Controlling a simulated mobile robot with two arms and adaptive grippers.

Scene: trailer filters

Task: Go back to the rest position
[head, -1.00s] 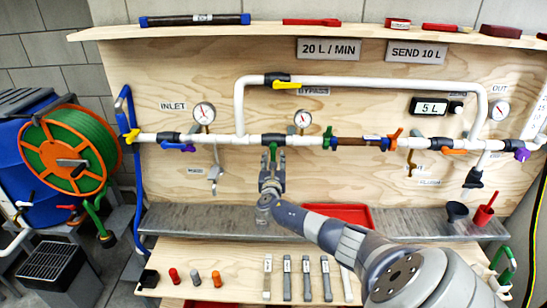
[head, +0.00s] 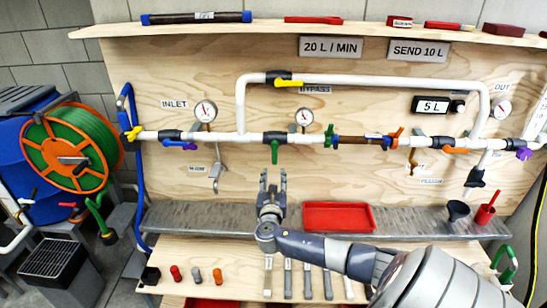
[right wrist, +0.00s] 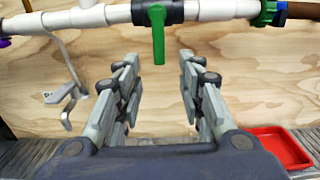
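My right gripper (head: 273,177) is open and empty in front of the plywood board, below the white pipe (head: 225,139). In the right wrist view its two fingers (right wrist: 158,85) stand apart with nothing between them. The green valve handle (head: 274,152) hangs straight down from a black valve just beyond the fingertips. It also shows in the right wrist view (right wrist: 158,35), apart from the fingers. My left gripper is not in view.
A red tray (head: 339,216) sits on the grey metal ledge (head: 190,216) right of my gripper. The wooden shelf (head: 225,255) below holds labelled grey bars and small cylinders. A hose reel (head: 72,150) stands at left. Gauges and a yellow-handled bypass valve (head: 287,83) are above.

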